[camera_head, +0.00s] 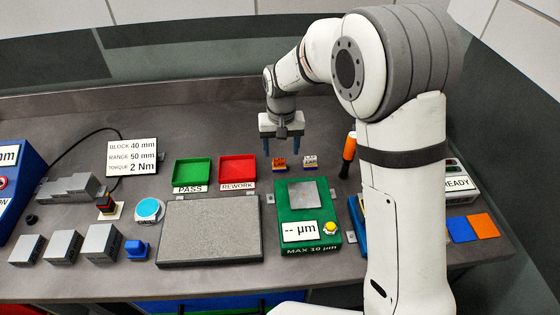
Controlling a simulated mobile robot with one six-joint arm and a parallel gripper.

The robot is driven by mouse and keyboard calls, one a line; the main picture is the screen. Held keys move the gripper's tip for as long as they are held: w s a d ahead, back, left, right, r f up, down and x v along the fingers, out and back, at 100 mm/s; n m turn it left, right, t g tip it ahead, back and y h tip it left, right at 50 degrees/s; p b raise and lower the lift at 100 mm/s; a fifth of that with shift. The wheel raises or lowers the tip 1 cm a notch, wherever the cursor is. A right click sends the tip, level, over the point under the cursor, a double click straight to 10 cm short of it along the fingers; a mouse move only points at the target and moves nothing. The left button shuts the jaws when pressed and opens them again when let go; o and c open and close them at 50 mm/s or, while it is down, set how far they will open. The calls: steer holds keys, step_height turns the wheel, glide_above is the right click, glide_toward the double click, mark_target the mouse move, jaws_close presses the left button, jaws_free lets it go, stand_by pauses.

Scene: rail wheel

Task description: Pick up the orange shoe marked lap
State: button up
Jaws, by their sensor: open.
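My gripper (282,150) points down above and around the back of the orange shoe. Its two dark fingers are apart and nothing shows between them. I cannot tell from this view how far the fingertips are from the shoe.
A green gauge box (293,238) with a yellow button stands in front. Left of the shoe are the red REWORK tray (238,168) and green PASS tray (192,171). A grey plate (211,229) lies front left. An orange-handled tool (348,151) stands right, near my arm.

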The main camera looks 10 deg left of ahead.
mark_target(279, 160)
steer(key=f, duration=0.1)
steer(key=f+p, duration=0.1)
steer(key=f, duration=0.3)
steer(key=shift+s+a+f, duration=0.1)
steer(key=shift+s+a, duration=0.15)
steer(key=shift+c, duration=0.3)
steer(key=c, duration=1)
step_height(279, 160, up, 10)
steer(key=shift+r+b, duration=0.1)
steer(key=shift+b, duration=0.6)
steer(key=o, duration=0.4)
steer(key=c, duration=0.3)
